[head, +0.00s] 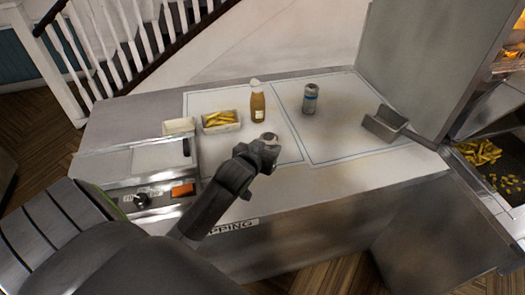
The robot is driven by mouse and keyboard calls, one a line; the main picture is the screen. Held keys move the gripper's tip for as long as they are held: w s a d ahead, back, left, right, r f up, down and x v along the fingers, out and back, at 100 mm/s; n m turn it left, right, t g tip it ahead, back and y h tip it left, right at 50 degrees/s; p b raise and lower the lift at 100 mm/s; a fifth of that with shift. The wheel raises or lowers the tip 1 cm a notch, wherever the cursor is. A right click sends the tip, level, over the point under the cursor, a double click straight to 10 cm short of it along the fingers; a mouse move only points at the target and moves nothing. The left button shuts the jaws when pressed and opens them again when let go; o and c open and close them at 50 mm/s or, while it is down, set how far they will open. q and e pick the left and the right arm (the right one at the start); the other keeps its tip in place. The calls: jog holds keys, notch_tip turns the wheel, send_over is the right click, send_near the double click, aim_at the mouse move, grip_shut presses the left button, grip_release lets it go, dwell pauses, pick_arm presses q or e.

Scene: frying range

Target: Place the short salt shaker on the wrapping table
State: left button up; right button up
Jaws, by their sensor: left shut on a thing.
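My left gripper (266,149) is over the front middle part of the wrapping table (350,185), whose front sign is partly covered by my arm. The gripper is shut on a small pale-topped thing, which looks like the short salt shaker (270,137). Only its top shows; the jaws hide the rest. I cannot tell if its base touches the tabletop. A taller grey shaker with a blue band (310,98) stands upright further back to the right. My right gripper is not in view.
A brown bottle (258,106) stands just behind the gripper. A tray of chips (221,121) and an empty-looking pale tray (179,126) are to the left. A metal scoop-like holder (384,124) stands at right. The marked right-hand area has bare room.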

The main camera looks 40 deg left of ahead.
pick_arm(q)
jog(key=shift+f, duration=0.8)
notch_tip(320, 180, down, 3)
jog(key=shift+f, duration=0.3)
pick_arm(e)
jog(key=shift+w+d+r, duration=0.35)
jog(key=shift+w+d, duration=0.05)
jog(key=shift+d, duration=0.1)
pick_arm(q)
jog(key=shift+f, duration=0.15)
jog(key=o, duration=1.1)
